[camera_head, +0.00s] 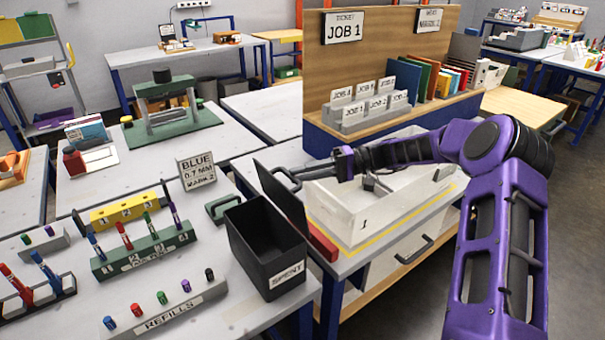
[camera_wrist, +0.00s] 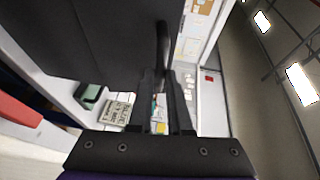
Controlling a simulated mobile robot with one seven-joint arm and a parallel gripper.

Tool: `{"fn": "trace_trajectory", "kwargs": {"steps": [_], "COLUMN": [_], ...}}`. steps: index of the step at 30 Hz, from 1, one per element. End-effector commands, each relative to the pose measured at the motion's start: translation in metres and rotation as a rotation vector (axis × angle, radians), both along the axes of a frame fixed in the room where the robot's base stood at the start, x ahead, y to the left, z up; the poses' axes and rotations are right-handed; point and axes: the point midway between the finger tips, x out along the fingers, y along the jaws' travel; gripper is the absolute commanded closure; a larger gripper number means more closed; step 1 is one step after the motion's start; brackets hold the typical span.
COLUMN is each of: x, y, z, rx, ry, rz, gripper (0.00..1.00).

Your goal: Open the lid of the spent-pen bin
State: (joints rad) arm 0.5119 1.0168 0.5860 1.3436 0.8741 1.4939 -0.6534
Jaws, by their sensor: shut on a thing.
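The spent-pen bin (camera_head: 262,262) is a black open-topped box with a SPENT label on its front, near the right edge of the pen table. Its dark flat lid (camera_head: 280,197) stands raised, roughly upright, along the bin's right side, and the bin's inside shows. The lid also fills the upper left of the wrist view (camera_wrist: 90,40). My gripper (camera_head: 297,176) is shut on the lid's dark handle (camera_head: 285,181), on the lid's right side. In the wrist view the handle (camera_wrist: 163,42) runs down between the fingers (camera_wrist: 162,88).
A white tray (camera_head: 360,228) lies right of the lid, under my arm. A red block (camera_head: 322,241) sits close beside the lid.

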Motion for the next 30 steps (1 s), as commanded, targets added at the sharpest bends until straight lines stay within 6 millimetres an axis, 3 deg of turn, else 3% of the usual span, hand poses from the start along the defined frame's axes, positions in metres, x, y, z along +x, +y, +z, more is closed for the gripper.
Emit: {"fn": "trace_trajectory", "kwargs": {"steps": [1,4,5,9,20,23,30], "x": [-0.003,-0.003,-0.003,-0.003,0.000,0.003,0.014], "y": [-0.001,0.000,0.000,0.000,-0.005,-0.018,-0.073], "z": [-0.011,-0.011,-0.011,-0.009,-0.004,-0.002,0.003], "rx": [-0.016,-0.016,-0.015,-0.013,-0.009,-0.009,-0.009], "ry": [0.010,0.010,0.010,0.007,0.002,0.000,0.000], "rz": [0.006,0.006,0.006,0.006,0.004,0.003,0.000], "gripper": [1.00,1.00,0.80,0.54,0.53,0.53,0.53]}}
